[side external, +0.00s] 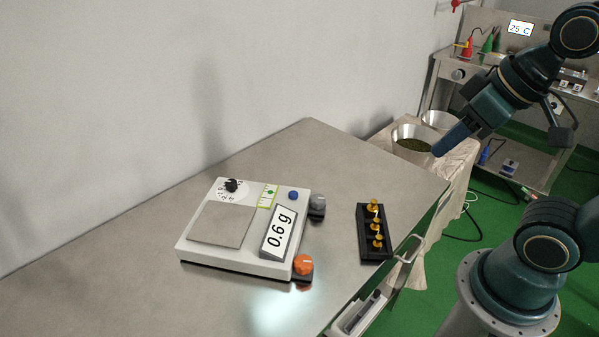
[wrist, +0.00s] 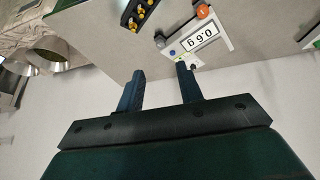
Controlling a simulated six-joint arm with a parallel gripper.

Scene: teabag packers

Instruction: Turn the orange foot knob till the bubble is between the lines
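A white scale (side external: 230,262) stands on the steel table, its display reading 0.6 g. The orange foot knob (side external: 303,265) sits at its front right corner; the knob also shows at the top of the wrist view (wrist: 203,11). A bubble level (side external: 268,195) with a green vial is on the scale's top; the bubble's place against the lines is too small to tell. My gripper (side external: 437,150) is high to the right of the scale, beyond the table edge and far from the knob. In the wrist view my gripper (wrist: 160,72) has its fingers apart with nothing between them.
A grey foot knob (side external: 318,204) is at the scale's back right. A black rack (side external: 373,250) with several yellow-topped pieces lies right of the scale. A dial, a blue button (side external: 293,195) and a grey pan (side external: 220,225) are on the scale. Table behind the rack is clear.

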